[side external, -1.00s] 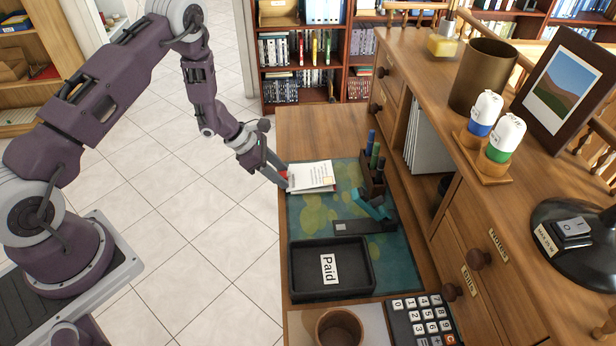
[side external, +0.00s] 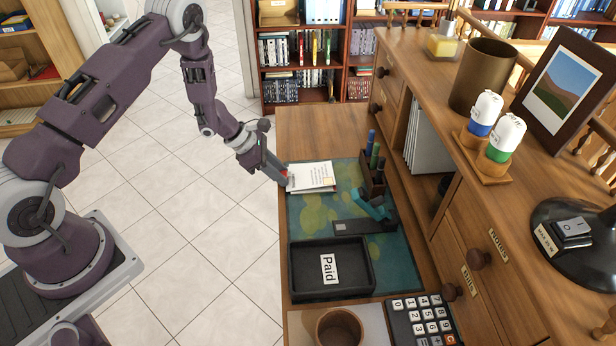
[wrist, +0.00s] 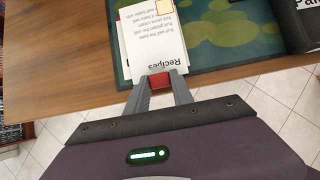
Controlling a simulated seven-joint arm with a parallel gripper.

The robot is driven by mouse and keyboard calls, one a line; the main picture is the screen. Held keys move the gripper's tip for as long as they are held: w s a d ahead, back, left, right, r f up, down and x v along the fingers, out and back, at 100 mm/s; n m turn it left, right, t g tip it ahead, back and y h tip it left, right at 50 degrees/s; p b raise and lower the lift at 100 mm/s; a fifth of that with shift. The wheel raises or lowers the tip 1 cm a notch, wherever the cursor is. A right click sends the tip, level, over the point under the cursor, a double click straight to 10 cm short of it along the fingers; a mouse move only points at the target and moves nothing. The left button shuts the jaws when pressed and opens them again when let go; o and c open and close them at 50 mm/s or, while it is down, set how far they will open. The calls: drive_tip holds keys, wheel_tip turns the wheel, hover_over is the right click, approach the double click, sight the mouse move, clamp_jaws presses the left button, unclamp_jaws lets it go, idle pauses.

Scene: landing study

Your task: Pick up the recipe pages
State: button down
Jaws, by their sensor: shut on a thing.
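The recipe pages (side external: 312,176) are a small white stack at the left edge of the desk, partly on the blue-green mat. They also show in the wrist view (wrist: 157,42), with the printed word "Recipes" upside down and a small orange-edged square near one corner. My gripper (side external: 287,178) is at the pages' left edge. In the wrist view, my gripper (wrist: 160,80) has its two fingers on a red piece at the pages' near edge. Whether the pages are clear of the desk I cannot tell.
A black tray labelled "Paid" (side external: 302,283) sits on the mat (side external: 402,262). A blue stapler-like thing (side external: 372,207) and a pen holder (side external: 372,182) stand right of the pages. A brown cup (side external: 322,335) and a keypad (side external: 395,318) are nearer. Open floor lies left of the desk.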

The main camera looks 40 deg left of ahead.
drive_tip(key=shift+r, duration=3)
